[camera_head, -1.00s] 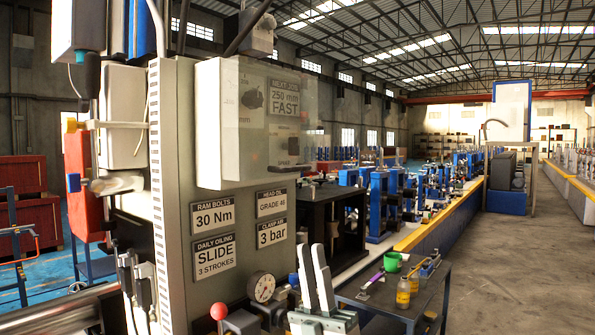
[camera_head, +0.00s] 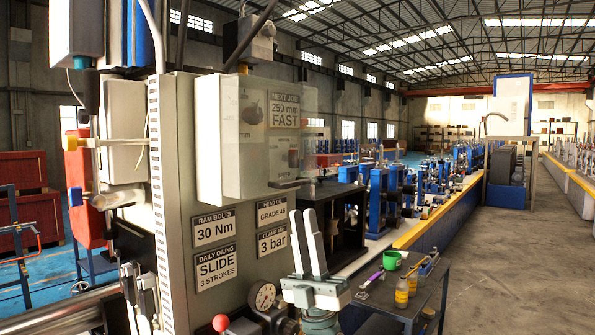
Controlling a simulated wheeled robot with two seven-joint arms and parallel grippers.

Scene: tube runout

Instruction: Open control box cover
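The control box (camera_head: 215,130) is a pale cream box on the front of the grey machine column, left of the picture's middle. A see-through cover (camera_head: 300,140) lies over its face and looks shut. Behind it show a dark knob and a "250 mm FAST" label. A dark handle (camera_head: 288,184) sticks out at the cover's lower edge.
A pressure gauge (camera_head: 263,297) and a red ball knob (camera_head: 221,323) sit low on the column, left of my gripper. A dark side table (camera_head: 405,303) with a green mug (camera_head: 391,260) and yellow bottles stands at right. Open floor lies farther right.

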